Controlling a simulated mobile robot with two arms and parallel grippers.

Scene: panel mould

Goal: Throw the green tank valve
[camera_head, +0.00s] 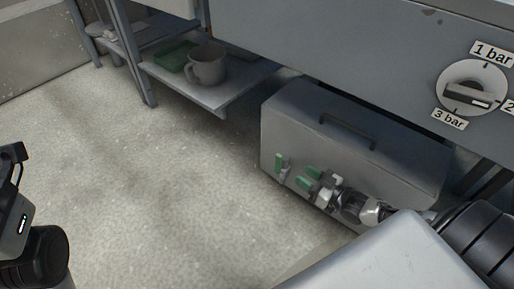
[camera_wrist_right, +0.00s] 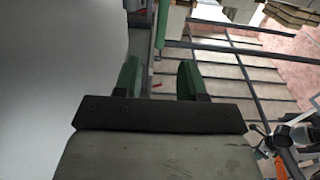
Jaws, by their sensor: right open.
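The green tank valve (camera_head: 278,162) shows as a small upright green lever on the front face of a grey tank (camera_head: 300,130) low under the bench. My right gripper (camera_head: 307,177) has green fingers, is open and is just to the right of the valve, apart from it. In the right wrist view the two fingers (camera_wrist_right: 158,80) stand apart with nothing gripped between them. A narrow green strip (camera_wrist_right: 162,22) shows beyond them; I cannot tell for certain that it is the valve. Part of my left arm shows at the left edge, without its gripper fingers.
A dial (camera_head: 472,88) with pressure labels is on the panel above right. A shelf (camera_head: 215,97) holds a grey mug (camera_head: 207,66) and a green tray (camera_head: 174,57). The floor left of the tank is clear.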

